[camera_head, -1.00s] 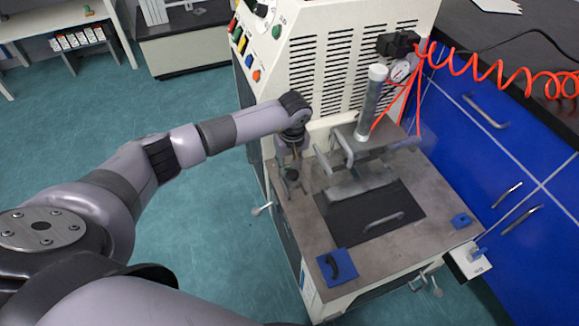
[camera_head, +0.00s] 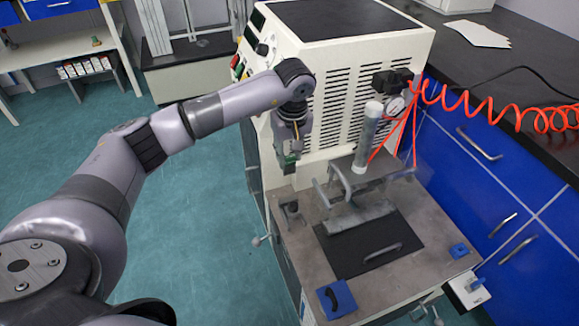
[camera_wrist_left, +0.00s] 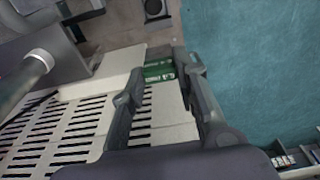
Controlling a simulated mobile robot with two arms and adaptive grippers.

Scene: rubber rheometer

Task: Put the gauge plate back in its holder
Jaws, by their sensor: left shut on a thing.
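My left gripper (camera_head: 291,153) is raised above the left back part of the machine's table, pointing down. It is shut on a small green plate with white lettering, which I take for the gauge plate (camera_head: 292,159). In the left wrist view the green plate (camera_wrist_left: 158,72) shows between the fingertips, partly hidden by them. A small dark upright fitting (camera_head: 292,211) stands on the table below the gripper; it may be the holder, but I cannot tell. The gripper and plate are clear of it. My right gripper is not in view.
The grey table (camera_head: 310,275) carries a black plate (camera_head: 345,250) with a handle, a press with a clear cylinder (camera_head: 368,140), and a blue block (camera_head: 336,299). The vented white cabinet (camera_head: 350,75) rises behind. An orange coiled hose (camera_head: 490,105) hangs at right.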

